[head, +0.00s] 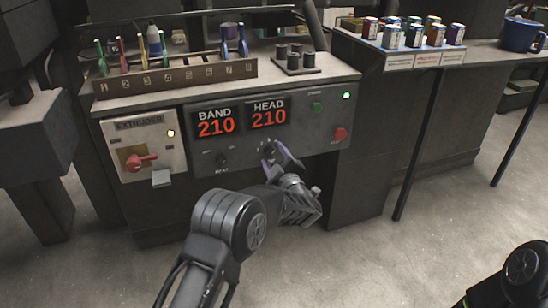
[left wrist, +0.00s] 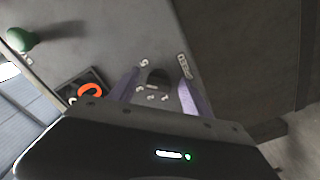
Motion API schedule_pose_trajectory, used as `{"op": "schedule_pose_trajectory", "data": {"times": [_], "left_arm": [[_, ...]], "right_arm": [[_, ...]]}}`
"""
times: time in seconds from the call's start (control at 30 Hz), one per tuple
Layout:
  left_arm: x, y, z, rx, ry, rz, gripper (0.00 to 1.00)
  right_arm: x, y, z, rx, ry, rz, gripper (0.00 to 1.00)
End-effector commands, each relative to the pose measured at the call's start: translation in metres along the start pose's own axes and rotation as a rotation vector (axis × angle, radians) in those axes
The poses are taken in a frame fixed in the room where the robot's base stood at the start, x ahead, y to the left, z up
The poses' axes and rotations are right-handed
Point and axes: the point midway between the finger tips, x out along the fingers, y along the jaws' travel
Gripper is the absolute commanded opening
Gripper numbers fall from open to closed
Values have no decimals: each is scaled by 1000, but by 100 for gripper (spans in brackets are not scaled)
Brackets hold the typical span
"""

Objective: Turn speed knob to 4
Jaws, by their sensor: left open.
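The speed knob (left wrist: 158,76) is a dark round knob on the grey control panel, with small pale number marks around it in the left wrist view. My left gripper (left wrist: 160,95) is open, with one purple finger on each side of the knob; whether they touch it cannot be told. In the head view my left gripper (head: 282,156) is at the panel below the HEAD display (head: 267,114), and it partly hides the knob. The number the knob points to is too small to read. My right gripper is not in view.
A second knob (head: 221,158) sits to the left on the panel. A red button (head: 339,134) is to the right. The extruder switch box (head: 143,147) has a red handle. A tool rack (head: 180,76) and a shelf of cans (head: 412,60) stand above. The floor in front is clear.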

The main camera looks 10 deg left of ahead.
Motion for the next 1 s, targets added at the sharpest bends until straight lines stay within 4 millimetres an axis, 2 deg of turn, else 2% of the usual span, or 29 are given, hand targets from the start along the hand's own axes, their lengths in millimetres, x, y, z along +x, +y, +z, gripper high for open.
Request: {"op": "schedule_pose_trajectory", "data": {"times": [0.27,0.7,1.0], "left_arm": [[-9,1,0,0,-1,0,56],[-73,1,0,0,-1,1,56],[-78,0,0,0,0,0,56]], "right_arm": [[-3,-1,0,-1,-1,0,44],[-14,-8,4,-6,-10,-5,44],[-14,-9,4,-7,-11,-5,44]]}}
